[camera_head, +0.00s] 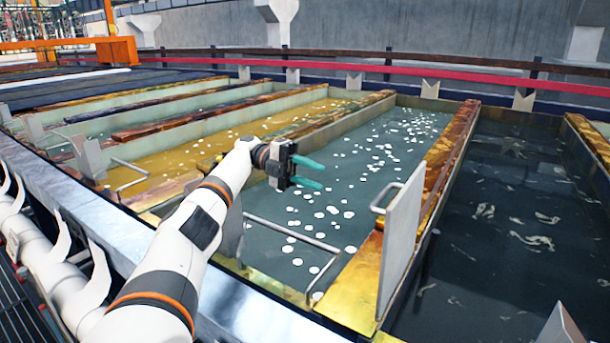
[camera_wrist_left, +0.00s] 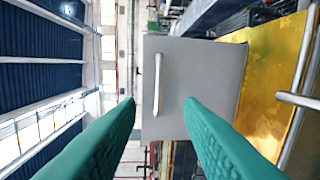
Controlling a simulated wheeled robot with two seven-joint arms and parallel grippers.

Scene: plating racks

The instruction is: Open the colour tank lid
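My left gripper (camera_head: 319,176) is open and empty above a tank of grey-green liquid (camera_head: 372,160) dotted with white floating bits. Its two teal fingers are spread apart in the wrist view (camera_wrist_left: 161,101). A grey upright plate with a handle (camera_head: 402,245) stands at the tank's right near corner, to the right of the gripper and apart from it. A grey panel with a metal handle (camera_wrist_left: 175,65) shows ahead of the fingers in the wrist view and looks like this plate. I cannot tell for sure which part is the colour tank lid. My right gripper is out of view.
A bent metal rail (camera_head: 295,232) runs low at the tank's near end. A dark tank (camera_head: 495,215) lies to the right and a yellow tank (camera_head: 185,160) to the left. Rusty dividers (camera_head: 455,140) separate the tanks. A red rail (camera_head: 420,83) runs behind.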

